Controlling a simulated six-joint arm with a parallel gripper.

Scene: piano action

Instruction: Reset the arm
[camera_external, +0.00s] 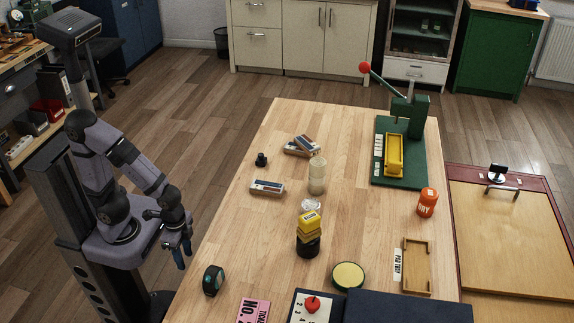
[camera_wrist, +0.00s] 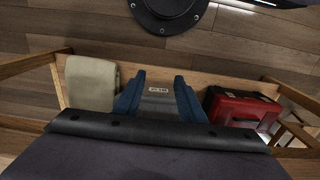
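My arm stands at the left of the wooden table, folded, with my gripper (camera_external: 183,254) pointing down beside the table's left edge. In the wrist view its two blue fingers (camera_wrist: 159,100) stand apart with a gap between them. A grey part with a small label shows in that gap, and I cannot tell what it belongs to. I see nothing held. The wooden table (camera_external: 258,150) lies to the right of my gripper, which is clear of the objects on it.
A dark round device (camera_external: 213,280) stands nearest my gripper. Yellow blocks (camera_external: 309,224) sit on a black cylinder. A green press (camera_external: 408,115) stands at the back right. The wrist view shows a red toolbox (camera_wrist: 240,108) and a beige roll (camera_wrist: 91,83).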

